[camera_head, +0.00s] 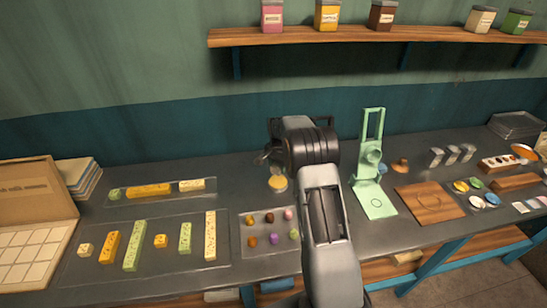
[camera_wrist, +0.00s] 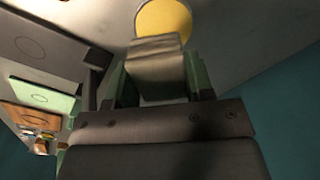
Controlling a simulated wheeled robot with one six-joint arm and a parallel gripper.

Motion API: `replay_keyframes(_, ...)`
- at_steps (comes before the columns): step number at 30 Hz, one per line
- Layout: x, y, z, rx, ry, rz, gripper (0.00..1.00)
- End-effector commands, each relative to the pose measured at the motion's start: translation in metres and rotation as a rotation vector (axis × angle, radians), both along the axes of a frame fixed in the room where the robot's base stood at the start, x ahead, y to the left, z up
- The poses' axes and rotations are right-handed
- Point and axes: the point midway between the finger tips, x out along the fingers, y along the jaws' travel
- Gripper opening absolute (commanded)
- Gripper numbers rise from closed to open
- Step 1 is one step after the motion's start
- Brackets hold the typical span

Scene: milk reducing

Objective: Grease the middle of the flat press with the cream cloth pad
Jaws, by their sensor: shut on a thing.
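The green flat press (camera_head: 376,202) stands right of my arm in the head view, its lever frame upright and a ring marked on its flat plate. The plate also shows at the left of the wrist view (camera_wrist: 42,97). My gripper (camera_wrist: 156,75) is shut on the cream cloth pad (camera_wrist: 155,55), which looks grey-beige between the green fingers. A round yellow-topped dish (camera_head: 277,184) sits on the counter below my gripper in the head view. In the wrist view the yellow disc (camera_wrist: 163,20) is just beyond the pad; I cannot tell if they touch. My arm hides the fingertips in the head view.
A wooden board (camera_head: 430,202) lies right of the press. A tray (camera_head: 268,238) of small coloured pieces is in front of the dish. A mat with several coloured bars (camera_head: 132,245) lies left. Small cups and discs crowd the right end.

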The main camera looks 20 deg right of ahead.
Motion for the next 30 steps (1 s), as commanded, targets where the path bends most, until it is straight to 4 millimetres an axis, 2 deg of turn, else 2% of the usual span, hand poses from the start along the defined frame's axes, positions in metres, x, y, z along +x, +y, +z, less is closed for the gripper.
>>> replay_keyframes(8,0.000,-0.001,-0.007,0.000,0.000,-0.002,0.29)
replay_keyframes(24,0.000,0.002,-0.052,0.000,0.001,0.003,0.29)
replay_keyframes(30,0.000,0.002,-0.060,0.000,0.000,0.003,0.29)
